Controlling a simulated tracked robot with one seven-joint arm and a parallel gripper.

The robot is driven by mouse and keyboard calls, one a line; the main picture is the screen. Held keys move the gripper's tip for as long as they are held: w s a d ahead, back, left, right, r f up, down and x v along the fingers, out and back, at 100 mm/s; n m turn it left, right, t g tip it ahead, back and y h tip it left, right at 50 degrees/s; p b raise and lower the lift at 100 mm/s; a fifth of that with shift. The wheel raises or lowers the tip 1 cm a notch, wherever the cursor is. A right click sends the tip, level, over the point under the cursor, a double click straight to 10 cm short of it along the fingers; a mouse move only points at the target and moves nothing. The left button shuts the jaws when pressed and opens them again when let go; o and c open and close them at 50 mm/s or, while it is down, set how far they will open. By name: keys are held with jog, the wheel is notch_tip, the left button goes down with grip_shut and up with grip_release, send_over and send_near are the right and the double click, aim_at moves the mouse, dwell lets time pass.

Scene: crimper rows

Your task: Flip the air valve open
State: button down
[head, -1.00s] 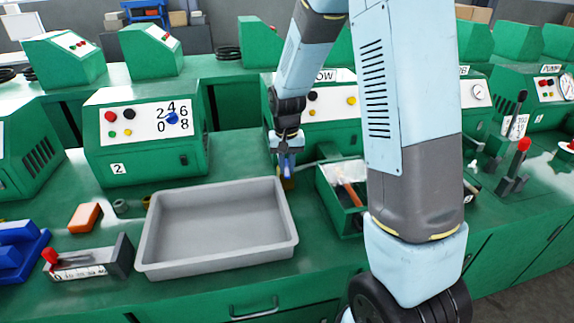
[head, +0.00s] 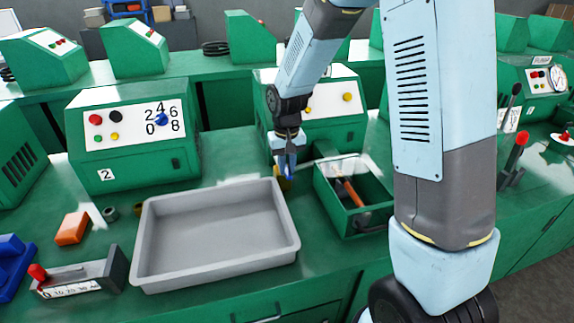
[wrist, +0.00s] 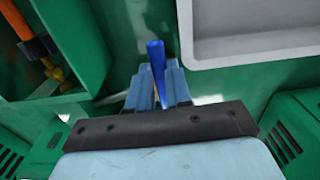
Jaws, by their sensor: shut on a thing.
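The air valve shows as a blue lever (head: 289,173) with a bit of yellow body (head: 284,184) below it, between the grey tray and the green box. My gripper (head: 288,160) points down onto it from above. In the wrist view my gripper (wrist: 158,88) has its two pale blue fingers on either side of the blue lever (wrist: 155,56), shut on it, and the lever's end sticks out past the fingertips. The fingers and the wrist plate hide most of the valve body, so the lever's exact angle is hard to tell.
A grey tray (head: 146,235) lies left of the valve. A green open box (head: 340,225) with an orange-handled tool stands right of it. A green machine (head: 338,128) is close behind. An orange block (head: 72,228) lies farther left.

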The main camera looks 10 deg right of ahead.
aim_at(287, 170)
jog(key=c, duration=1)
grip_release()
jog(key=shift+s, duration=0.1)
jog(key=shift+c, duration=0.2)
notch_tip(287, 170, up, 14)
jog(key=shift+f, duration=0.15)
